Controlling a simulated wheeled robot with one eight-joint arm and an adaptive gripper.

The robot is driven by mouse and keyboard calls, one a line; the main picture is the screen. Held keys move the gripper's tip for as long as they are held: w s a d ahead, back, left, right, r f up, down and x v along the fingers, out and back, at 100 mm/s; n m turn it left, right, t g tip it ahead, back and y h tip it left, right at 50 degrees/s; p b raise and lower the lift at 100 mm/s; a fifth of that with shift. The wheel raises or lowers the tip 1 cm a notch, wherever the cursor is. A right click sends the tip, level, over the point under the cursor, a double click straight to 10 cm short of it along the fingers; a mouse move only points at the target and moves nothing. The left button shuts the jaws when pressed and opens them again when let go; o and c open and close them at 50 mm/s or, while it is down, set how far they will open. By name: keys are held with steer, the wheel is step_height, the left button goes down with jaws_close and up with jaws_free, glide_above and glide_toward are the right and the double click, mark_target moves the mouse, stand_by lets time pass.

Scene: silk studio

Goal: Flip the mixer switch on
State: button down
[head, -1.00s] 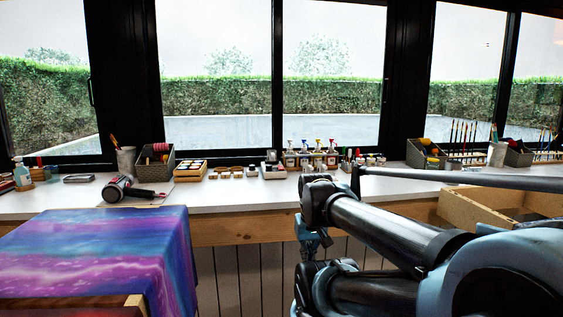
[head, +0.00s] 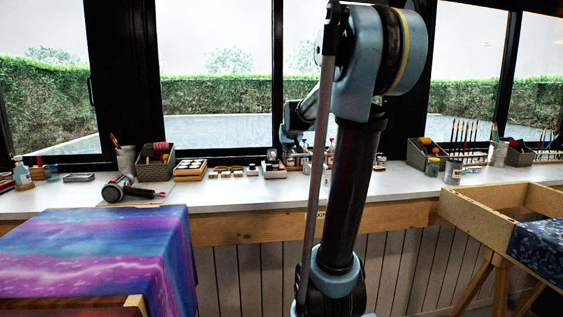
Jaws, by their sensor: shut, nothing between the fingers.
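I cannot make out a mixer or its switch for certain. The counter edge behind my arm carries a partly covered label (head: 321,214), and the counter there is largely hidden by the arm. My arm stands upright in the middle of the head view, its upper part bent away toward the window. A blue-grey wrist part shows left of the elbow, above the row of small bottles. My gripper's fingers cannot be made out behind the arm.
A dark hand-held tool with a round nozzle (head: 118,190) lies on the white counter (head: 225,198) at left. A grey can (head: 453,173) stands at right. A cloth-covered frame (head: 100,245) is at front left, a wooden frame (head: 470,214) at right.

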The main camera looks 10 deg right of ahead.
steer(key=shift+t, duration=0.5)
steer(key=w, duration=0.1)
steer(key=w+r, duration=0.1)
steer(key=w, duration=0.1)
steer(key=w+r, duration=0.1)
steer(key=w, duration=0.1)
steer(key=shift+r, duration=0.15)
steer(key=shift+w, duration=0.1)
glide_above(282, 166)
step_height(282, 166, down, 6)
steer(key=shift+w+d+f, duration=0.1)
steer(key=shift+w, duration=0.05)
step_height(282, 166, down, 2)
steer(key=shift+w+f, duration=0.2)
steer(key=shift+f, duration=0.65)
